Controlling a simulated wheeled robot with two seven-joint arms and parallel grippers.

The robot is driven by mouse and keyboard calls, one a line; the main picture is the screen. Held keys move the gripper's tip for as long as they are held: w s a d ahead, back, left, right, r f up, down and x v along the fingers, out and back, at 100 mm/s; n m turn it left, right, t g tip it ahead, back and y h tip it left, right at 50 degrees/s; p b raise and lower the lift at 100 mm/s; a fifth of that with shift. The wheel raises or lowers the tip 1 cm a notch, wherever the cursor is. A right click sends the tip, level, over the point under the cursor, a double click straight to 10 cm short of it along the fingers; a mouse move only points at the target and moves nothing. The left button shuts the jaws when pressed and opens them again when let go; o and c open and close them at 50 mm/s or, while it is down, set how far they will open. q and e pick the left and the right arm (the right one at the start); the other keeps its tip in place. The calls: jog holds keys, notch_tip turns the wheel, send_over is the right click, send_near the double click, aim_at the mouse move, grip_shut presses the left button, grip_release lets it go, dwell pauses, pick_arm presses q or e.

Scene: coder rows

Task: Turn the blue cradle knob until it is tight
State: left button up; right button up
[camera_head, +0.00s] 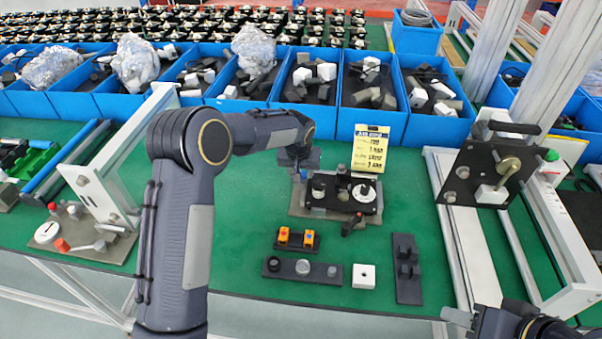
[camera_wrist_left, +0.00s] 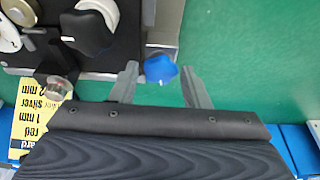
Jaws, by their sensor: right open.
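The blue cradle knob (camera_wrist_left: 160,68) shows in the left wrist view, at the edge of a metal fixture plate. My left gripper (camera_wrist_left: 160,78) is open, with one finger on each side of the knob and a gap at both sides. My right gripper (camera_head: 456,320) is open at the bottom right edge, partly cut off, far from the fixture.
A yellow card (camera_head: 369,148) stands behind the fixture. Orange parts (camera_head: 296,239), a black strip with knobs (camera_head: 301,270), a white block (camera_head: 363,276) and a black holder (camera_head: 407,268) lie in front. Blue bins (camera_head: 378,124) line the back. A framed stand (camera_head: 490,170) is at the right.

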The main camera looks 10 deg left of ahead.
pick_arm(q)
jog(key=c, duration=0.7)
jog(key=m+h+p, duration=0.1)
jog(key=m, duration=0.2)
jog(key=shift+a, duration=0.15)
jog(key=shift+c, duration=0.2)
jog(key=m+h+p, duration=0.1)
jog(key=m, duration=0.3)
jog(key=shift+a+m+g, duration=0.15)
jog(key=shift+m+g, duration=0.15)
jog(key=m, duration=0.2)
jog(key=shift+w+f+m+g+h+p, duration=0.1)
jog(key=shift+m+g+h+p, duration=0.2)
jog(key=shift+m+h, duration=0.1)
